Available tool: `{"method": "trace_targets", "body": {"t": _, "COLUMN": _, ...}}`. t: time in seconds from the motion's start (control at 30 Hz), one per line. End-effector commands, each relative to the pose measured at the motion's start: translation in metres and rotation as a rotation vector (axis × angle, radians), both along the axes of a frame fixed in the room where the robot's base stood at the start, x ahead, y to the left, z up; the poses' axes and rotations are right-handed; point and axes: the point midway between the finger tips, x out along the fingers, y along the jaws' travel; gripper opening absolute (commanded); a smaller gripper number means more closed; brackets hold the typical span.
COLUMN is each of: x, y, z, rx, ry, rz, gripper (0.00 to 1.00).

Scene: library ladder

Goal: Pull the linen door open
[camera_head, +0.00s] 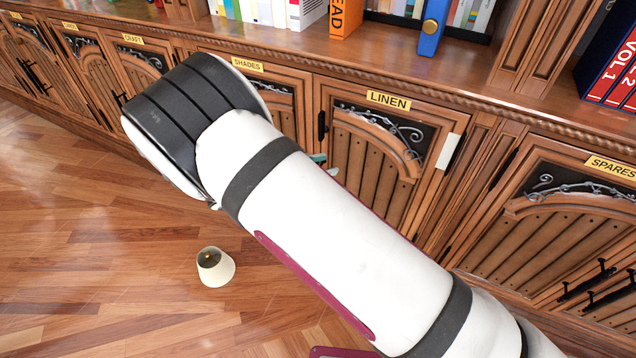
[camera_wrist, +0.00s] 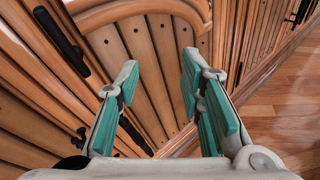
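The linen door (camera_head: 385,165) is a wooden cabinet door with an arched slatted panel and black scrollwork, under a yellow LINEN label (camera_head: 388,99). It looks closed. A white plate (camera_head: 448,151) sits at its right edge, and a black fitting (camera_head: 321,126) is at its upper left. My gripper is mostly hidden behind my arm in the head view; only small teal and grey parts show in front of the door's left side. In the wrist view my gripper (camera_wrist: 160,62) is open, with teal pads and slatted wood beyond. A black bar (camera_wrist: 58,35) is at upper left; another dark bar is partly behind the left finger.
Similar cabinet doors labelled SHADES (camera_head: 247,65) and SPARES (camera_head: 611,167) stand on either side. Books (camera_head: 432,28) fill the shelf above. A small cream lampshade-like object (camera_head: 215,267) is on the wooden floor (camera_head: 90,240), which is otherwise largely clear at left.

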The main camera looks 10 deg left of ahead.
Motion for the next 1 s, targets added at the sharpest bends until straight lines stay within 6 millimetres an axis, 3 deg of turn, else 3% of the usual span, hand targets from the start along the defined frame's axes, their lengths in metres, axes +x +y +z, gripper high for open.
{"method": "trace_targets", "body": {"t": 0.03, "x": -0.002, "y": 0.016, "z": -0.033, "rx": -0.061, "ry": 0.003, "rz": 0.067, "gripper": 0.35}}
{"method": "trace_targets", "body": {"t": 0.1, "x": -0.004, "y": 0.035, "z": -0.064, "rx": -0.132, "ry": 0.001, "rz": 0.15, "gripper": 0.35}}
{"method": "trace_targets", "body": {"t": 0.2, "x": -0.009, "y": 0.059, "z": -0.101, "rx": -0.222, "ry": -0.007, "rz": 0.256, "gripper": 0.35}}
{"method": "trace_targets", "body": {"t": 0.37, "x": -0.018, "y": 0.082, "z": -0.141, "rx": -0.315, "ry": -0.018, "rz": 0.37, "gripper": 0.35}}
{"method": "trace_targets", "body": {"t": 0.5, "x": -0.02, "y": 0.089, "z": -0.152, "rx": -0.345, "ry": -0.023, "rz": 0.407, "gripper": 0.35}}
{"method": "trace_targets", "body": {"t": 0.67, "x": -0.009, "y": 0.082, "z": -0.152, "rx": -0.347, "ry": -0.025, "rz": 0.406, "gripper": 0.35}}
{"method": "trace_targets", "body": {"t": 1.0, "x": 0.046, "y": 0.048, "z": -0.153, "rx": -0.345, "ry": -0.022, "rz": 0.404, "gripper": 0.35}}
